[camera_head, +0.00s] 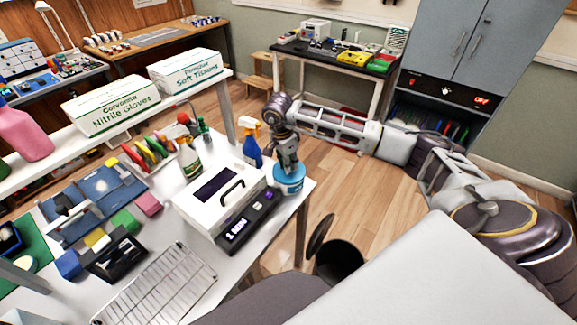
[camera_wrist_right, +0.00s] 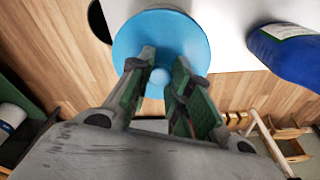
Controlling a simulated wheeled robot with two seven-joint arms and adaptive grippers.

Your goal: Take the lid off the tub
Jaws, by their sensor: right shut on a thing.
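The tub (camera_head: 289,184) stands near the right edge of the white table in the head view, with a pale label on its side. Its round blue lid (camera_head: 290,170) is on top, and it also shows in the right wrist view (camera_wrist_right: 193,33). My right gripper (camera_head: 288,164) reaches down onto the lid from above. In the wrist view its green-padded fingers (camera_wrist_right: 162,82) are shut on the small knob at the lid's middle. The lid hides the tub's body in the wrist view. I cannot make out any gap between lid and tub. My left gripper is not in view.
A blue spray bottle (camera_head: 251,145) stands just behind and left of the tub. A white box with a black handle (camera_head: 215,188) and a dark display unit (camera_head: 247,221) are to its left. A black bin (camera_head: 339,262) is on the floor below.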

